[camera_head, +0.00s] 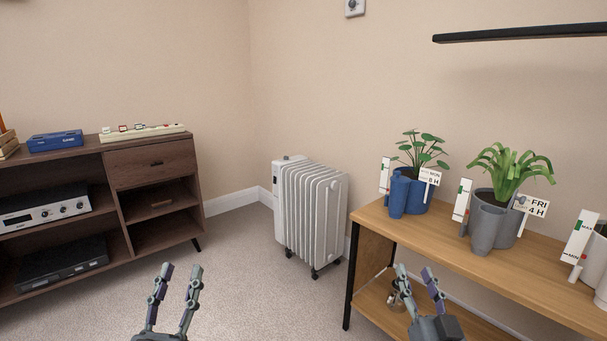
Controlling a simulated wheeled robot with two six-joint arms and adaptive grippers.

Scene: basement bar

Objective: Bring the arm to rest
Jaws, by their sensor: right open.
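My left gripper (181,270) shows at the bottom left of centre, pointing up over the carpet. Its two fingers are apart with nothing between them. My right gripper (415,272) is at the bottom right of centre, in front of the left part of the wooden plant table (451,239). Its fingers are apart and it looks empty. Only the hands show; the rest of both arms is out of view.
A white oil radiator (312,210) stands in the corner. A dark wood cabinet (152,168) with audio gear is at left. A blue pot (407,195) and a grey pot (491,221) with plants stand on the table. Carpet (250,290) lies clear between.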

